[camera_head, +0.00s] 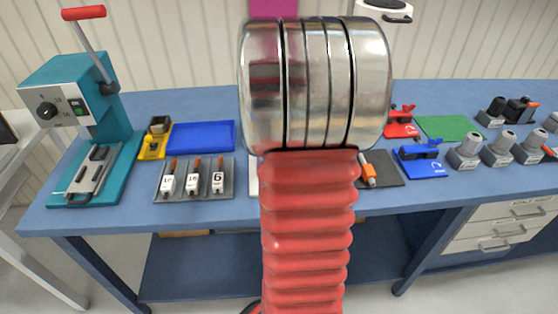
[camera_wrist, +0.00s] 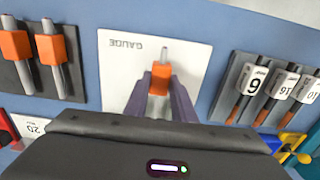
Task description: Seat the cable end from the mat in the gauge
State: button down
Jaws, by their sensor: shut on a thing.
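My gripper (camera_wrist: 161,92) is shut on an orange cable end (camera_wrist: 160,77) with a grey pin pointing away from me. The cable end shows over the white gauge plate (camera_wrist: 118,68), which reads GAUGE upside down in the wrist view. I cannot tell whether the cable end touches the plate or its seat. The dark mat (camera_wrist: 78,87) at the left holds two more orange cable ends (camera_wrist: 15,45) (camera_wrist: 49,48). In the head view my arm hides the gripper and most of the gauge; part of the mat (camera_head: 393,172) shows with one cable end (camera_head: 368,172).
A grey rack (camera_head: 225,187) of numbered tools stands beside the gauge; it also shows in the wrist view (camera_wrist: 225,95). A teal press (camera_head: 85,95), blue tray (camera_head: 202,136) and yellow holder (camera_head: 152,147) are left. A blue clamp (camera_head: 422,160) and grey connectors (camera_head: 465,152) are right.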

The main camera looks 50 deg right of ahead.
jog(key=shift+f, duration=0.1)
jog(key=shift+f, duration=0.8)
jog(key=c, duration=1.4)
grip_release()
jog(key=shift+r, duration=0.1)
notch_tip(320, 180, up, 14)
jog(key=shift+f, duration=0.2)
